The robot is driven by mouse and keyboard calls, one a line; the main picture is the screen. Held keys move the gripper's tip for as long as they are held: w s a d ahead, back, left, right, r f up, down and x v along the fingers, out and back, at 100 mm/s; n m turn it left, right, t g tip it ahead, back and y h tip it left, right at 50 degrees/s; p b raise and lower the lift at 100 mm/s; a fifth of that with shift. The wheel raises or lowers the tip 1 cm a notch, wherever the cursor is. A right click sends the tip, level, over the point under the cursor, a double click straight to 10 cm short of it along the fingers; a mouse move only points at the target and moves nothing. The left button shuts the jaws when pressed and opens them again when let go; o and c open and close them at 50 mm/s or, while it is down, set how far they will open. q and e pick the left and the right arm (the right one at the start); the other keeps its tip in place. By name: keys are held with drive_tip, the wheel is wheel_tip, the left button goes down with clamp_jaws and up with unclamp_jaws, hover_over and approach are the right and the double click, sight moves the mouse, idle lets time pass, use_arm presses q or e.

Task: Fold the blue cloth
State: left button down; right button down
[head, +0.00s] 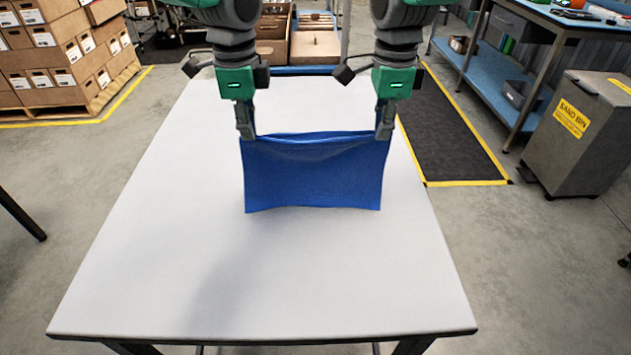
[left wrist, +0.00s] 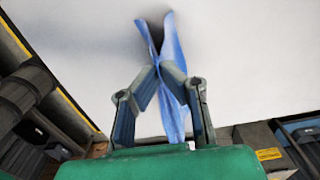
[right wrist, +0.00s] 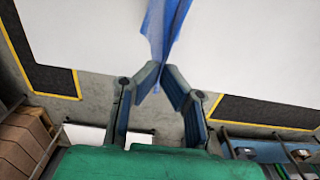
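The blue cloth (head: 315,178) hangs between my two grippers above the white table (head: 150,270), its top edge nearly level and its lower edge near or on the tabletop; I cannot tell if it touches. My left gripper (head: 246,135) is shut on the cloth's upper left corner. In the left wrist view its fingertips pinch the cloth (left wrist: 172,70). My right gripper (head: 384,132) is shut on the upper right corner. In the right wrist view its fingertips close on the cloth (right wrist: 163,28).
The tabletop is otherwise bare, with free room in front of the cloth and on both sides. A grey sand bin (head: 580,135) and a blue workbench (head: 500,75) stand to the right. Stacked cartons (head: 60,55) stand on a pallet at the back left.

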wheel_tip(320, 180, up, 6)
drive_tip(key=p, duration=0.5)
drive_tip(key=shift+r, duration=0.25)
drive_tip(key=shift+w, duration=0.1)
